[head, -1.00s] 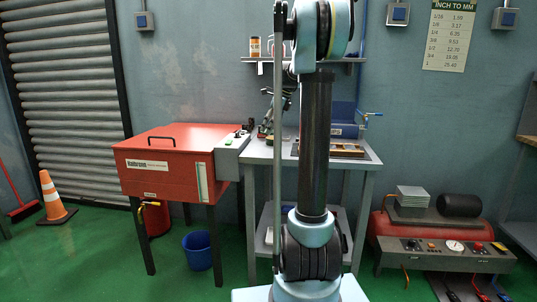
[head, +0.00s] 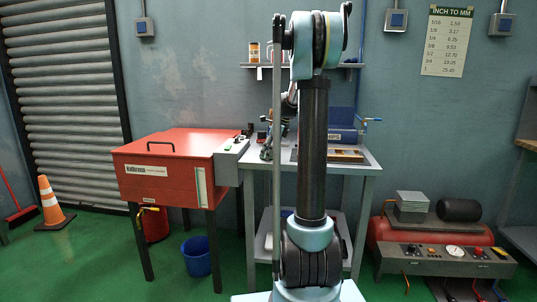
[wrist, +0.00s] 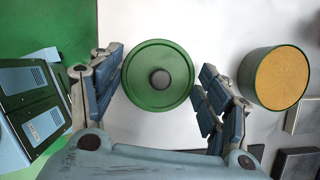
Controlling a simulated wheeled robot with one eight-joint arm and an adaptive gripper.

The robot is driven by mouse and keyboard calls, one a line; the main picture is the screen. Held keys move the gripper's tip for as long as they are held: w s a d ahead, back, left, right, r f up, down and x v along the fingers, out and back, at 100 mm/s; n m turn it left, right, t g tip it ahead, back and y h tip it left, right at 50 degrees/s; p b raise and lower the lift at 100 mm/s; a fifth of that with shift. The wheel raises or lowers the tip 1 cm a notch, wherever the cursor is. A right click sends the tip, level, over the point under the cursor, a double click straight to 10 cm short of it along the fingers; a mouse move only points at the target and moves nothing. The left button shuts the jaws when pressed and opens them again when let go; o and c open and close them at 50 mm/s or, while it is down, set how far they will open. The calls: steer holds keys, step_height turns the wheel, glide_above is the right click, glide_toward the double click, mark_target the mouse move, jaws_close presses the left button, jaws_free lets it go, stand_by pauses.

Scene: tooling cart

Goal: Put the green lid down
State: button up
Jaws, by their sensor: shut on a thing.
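The green lid (wrist: 158,98), round with a dark knob in its middle, shows in the wrist view between the two fingers of my gripper (wrist: 160,78). The fingers are shut on its rim from left and right. A pale surface lies below it; whether the lid touches that surface I cannot tell. In the head view my gripper (head: 267,148) is small and low over the left part of the grey table (head: 362,165). The lid cannot be made out there, and my own arm hides part of the table.
In the wrist view a round green container with a tan top (wrist: 278,78) stands right of my gripper, with dark blocks (wrist: 297,163) at lower right. In the head view a red cabinet (head: 165,180) adjoins the table's left, and a wooden tray (head: 345,154) lies at its right.

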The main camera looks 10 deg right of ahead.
steer(key=o, duration=0.9)
steer(key=shift+f, duration=0.1)
steer(key=shift+c, duration=0.2)
steer(key=v, duration=1.2)
steer(key=s+a+f+n, duration=0.25)
steer(key=s+n, duration=0.35)
steer(key=s, duration=0.6)
steer(key=s+a+f+n+h, duration=0.1)
steer(key=s+f+n+h, duration=0.1)
steer(key=s+f+n, duration=0.7)
steer(key=s+a+f+n+h, duration=0.1)
steer(key=s+f+n, duration=0.8)
steer(key=s, duration=1.1)
steer(key=shift+s+f+h, duration=0.35)
steer(key=shift+f+h, duration=0.05)
steer(key=shift+f, duration=1.4)
